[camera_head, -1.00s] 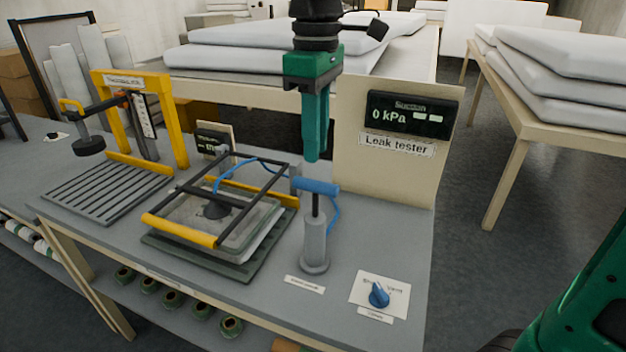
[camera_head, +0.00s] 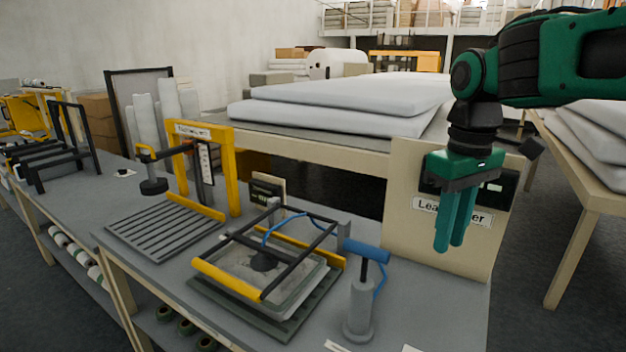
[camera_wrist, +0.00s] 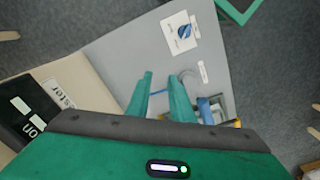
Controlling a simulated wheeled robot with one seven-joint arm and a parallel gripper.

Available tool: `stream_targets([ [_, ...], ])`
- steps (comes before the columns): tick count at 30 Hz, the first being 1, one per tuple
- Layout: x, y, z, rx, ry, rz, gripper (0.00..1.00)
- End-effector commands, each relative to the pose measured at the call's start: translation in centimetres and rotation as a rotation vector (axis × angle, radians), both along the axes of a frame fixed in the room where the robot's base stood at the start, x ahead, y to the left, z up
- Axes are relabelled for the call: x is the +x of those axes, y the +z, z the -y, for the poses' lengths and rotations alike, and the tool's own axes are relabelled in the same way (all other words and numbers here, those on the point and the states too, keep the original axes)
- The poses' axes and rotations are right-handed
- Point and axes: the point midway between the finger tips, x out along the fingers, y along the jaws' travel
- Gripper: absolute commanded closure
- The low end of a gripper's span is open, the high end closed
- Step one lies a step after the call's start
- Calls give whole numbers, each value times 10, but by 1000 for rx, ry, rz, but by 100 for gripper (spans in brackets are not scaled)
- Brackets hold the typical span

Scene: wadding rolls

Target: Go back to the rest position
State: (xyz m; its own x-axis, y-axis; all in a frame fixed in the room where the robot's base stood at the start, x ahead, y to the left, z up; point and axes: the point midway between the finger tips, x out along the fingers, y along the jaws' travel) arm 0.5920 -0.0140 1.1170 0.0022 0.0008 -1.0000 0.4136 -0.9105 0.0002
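My gripper (camera_head: 450,244) hangs fingers-down in front of the leak tester panel (camera_head: 405,180), above the bench's right end. Its two fingers are apart with nothing between them; the gap also shows in the wrist view (camera_wrist: 161,78). The gripper covers part of the panel's display and label. My arm reaches in from the upper right.
A hand pump (camera_head: 359,308) with a blue handle stands left of and below my gripper, beside a black-and-yellow frame (camera_head: 228,279). White slabs lie on tables behind (camera_head: 330,112) and at right (camera_head: 590,135).

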Motion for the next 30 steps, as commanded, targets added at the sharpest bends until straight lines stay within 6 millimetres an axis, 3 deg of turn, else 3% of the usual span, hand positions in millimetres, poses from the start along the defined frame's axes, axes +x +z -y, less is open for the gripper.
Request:
stream_targets([
  [1,-16,-15,29,1,-121,-1,80],
  [3,-38,-37,63,2,-283,-2,80],
  [6,-74,-68,103,3,-505,-3,80],
  [10,-122,-105,138,5,-747,-7,80],
  [15,-164,-135,156,7,-935,-12,80],
  [18,-173,-142,159,8,-978,-12,80],
  [25,-175,-143,159,7,-985,-13,80],
  [26,-175,-143,159,7,-985,-13,82],
  [28,-174,-142,159,7,-982,-13,99],
  [30,-169,-139,158,7,-969,-13,100],
])
